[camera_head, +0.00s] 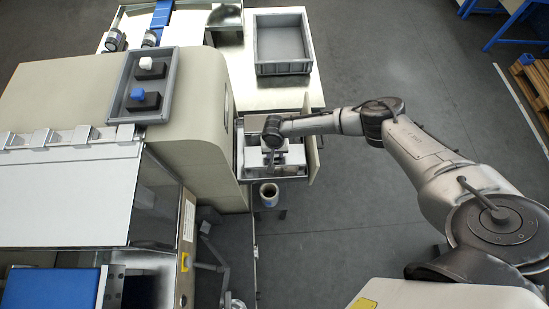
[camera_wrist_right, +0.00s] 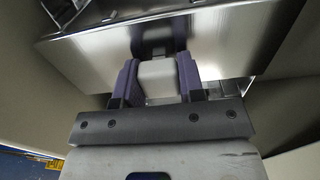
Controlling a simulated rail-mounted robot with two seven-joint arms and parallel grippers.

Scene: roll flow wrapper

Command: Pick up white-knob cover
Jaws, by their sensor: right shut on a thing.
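My right gripper (camera_wrist_right: 159,77) is shut on a white knob (camera_wrist_right: 158,88), with one purple finger on each side of it. A dark part, seemingly the base of this white-knob cover, shows just beyond the knob in the wrist view. In the head view my right gripper (camera_head: 270,158) is over the metal compartment at the machine's end, and the held piece cannot be made out there. Another white-knobbed black piece (camera_head: 146,66) sits in a grey tray (camera_head: 166,98) on top of the machine, beside a blue-knobbed one (camera_head: 139,96). My left gripper is not in view.
A shiny metal wall (camera_wrist_right: 85,58) stands close to the fingers. An open panel (camera_head: 312,148) borders the compartment on the right. A grey bin (camera_head: 281,69) is on the table behind it. A small round container (camera_head: 269,193) stands in front.

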